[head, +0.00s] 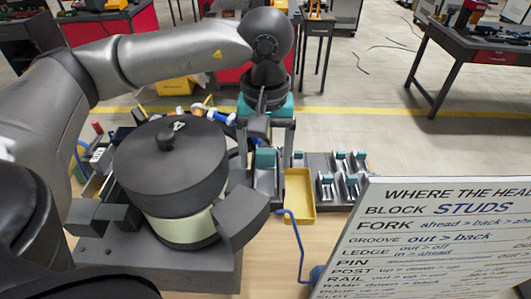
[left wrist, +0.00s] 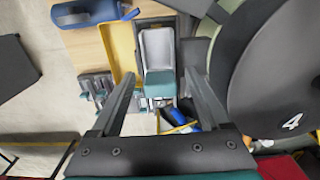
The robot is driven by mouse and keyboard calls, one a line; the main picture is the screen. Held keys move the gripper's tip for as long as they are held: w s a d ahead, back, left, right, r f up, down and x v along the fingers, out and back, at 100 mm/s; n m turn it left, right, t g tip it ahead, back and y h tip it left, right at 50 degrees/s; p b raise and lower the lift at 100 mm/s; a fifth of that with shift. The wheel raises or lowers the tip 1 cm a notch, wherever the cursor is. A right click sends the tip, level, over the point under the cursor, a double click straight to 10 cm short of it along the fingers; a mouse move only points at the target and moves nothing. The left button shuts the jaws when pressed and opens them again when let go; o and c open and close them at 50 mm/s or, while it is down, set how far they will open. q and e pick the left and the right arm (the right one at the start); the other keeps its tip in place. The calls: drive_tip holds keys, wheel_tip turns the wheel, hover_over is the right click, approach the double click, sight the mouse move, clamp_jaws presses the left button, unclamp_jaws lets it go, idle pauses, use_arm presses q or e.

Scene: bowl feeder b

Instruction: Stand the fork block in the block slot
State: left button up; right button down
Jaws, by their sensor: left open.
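My left gripper (head: 268,165) points down and is open, with its fingers spread on either side of a grey holder (head: 265,186) with a teal block (head: 264,158) at its end. In the left wrist view, the gap between the fingertips (left wrist: 165,82) frames this teal block (left wrist: 159,84) and the grey trough (left wrist: 157,50) beside it. The fingers appear apart from the block. A dark rack (head: 335,165) to the right has several grey slots with teal parts. I cannot tell which piece is the fork block or which slot is the block slot. My right gripper is out of view.
A large dark-lidded bowl feeder (head: 172,165) stands left of the gripper. A yellow tray (head: 299,195) lies just right of the holder. A blue bent rod (head: 297,240) and a white text board (head: 430,235) are in front. Cluttered small parts sit behind the bowl.

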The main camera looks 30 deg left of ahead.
sight(266, 152)
use_arm(q)
wheel_tip(266, 152, up, 12)
drive_tip(key=shift+r, duration=0.15)
idle(0.3)
drive_tip(key=shift+c, duration=0.2)
idle(1.6)
